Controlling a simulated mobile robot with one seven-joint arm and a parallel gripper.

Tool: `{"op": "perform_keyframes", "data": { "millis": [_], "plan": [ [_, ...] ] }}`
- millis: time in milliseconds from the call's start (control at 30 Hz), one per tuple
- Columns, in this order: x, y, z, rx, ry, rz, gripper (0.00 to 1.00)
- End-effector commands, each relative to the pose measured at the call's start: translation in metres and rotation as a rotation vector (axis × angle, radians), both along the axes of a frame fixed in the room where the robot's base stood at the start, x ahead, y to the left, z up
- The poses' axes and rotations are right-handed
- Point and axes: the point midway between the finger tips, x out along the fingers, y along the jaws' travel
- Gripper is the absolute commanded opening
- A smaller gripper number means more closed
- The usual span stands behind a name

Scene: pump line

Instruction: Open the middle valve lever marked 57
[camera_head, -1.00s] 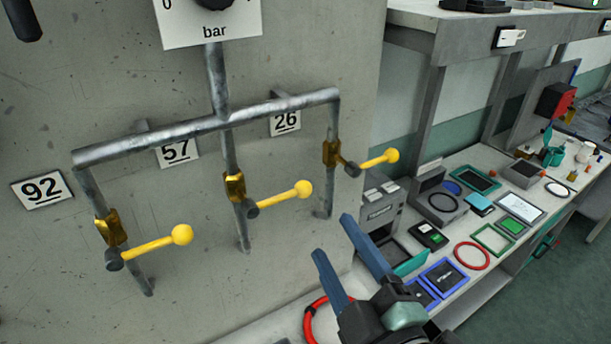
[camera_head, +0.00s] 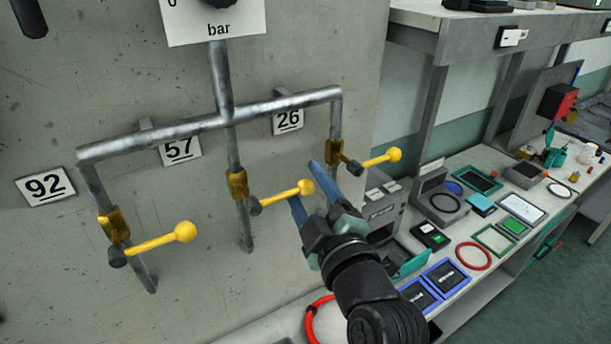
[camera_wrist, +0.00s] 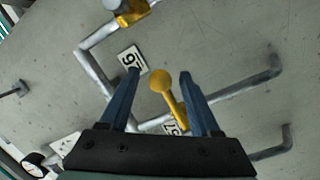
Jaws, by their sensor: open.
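The middle valve lever (camera_head: 283,194) is yellow with a round knob. It points right and slightly up from its brass valve body (camera_head: 237,185), below the plate marked 57 (camera_head: 180,150). My gripper (camera_head: 303,182) is open at the knob, one blue finger above it and one below in the head view. In the wrist view, a yellow lever (camera_wrist: 172,100) shows between the two open fingers (camera_wrist: 159,74), its knob near the tips. No finger clearly touches it. The far part of the lever's pipe is partly hidden by my gripper in the wrist view.
The lever by plate 92 (camera_head: 160,243) is at the left, and the one by plate 26 (camera_head: 375,159) is close to the right of my gripper. Grey pipes (camera_head: 200,127) run along the concrete wall. A cluttered bench (camera_head: 455,290) stands right.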

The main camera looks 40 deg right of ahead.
Motion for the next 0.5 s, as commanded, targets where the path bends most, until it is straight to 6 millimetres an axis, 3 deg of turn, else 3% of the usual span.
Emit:
{"op": "perform_keyframes", "data": {
  "millis": [433,500],
  "plan": [
    [0.0096,-0.0042,-0.0006,-0.001,0.000,0.000,0.64],
    [0.0095,-0.0042,-0.0006,-0.001,0.000,0.000,0.55]
  ]
}}
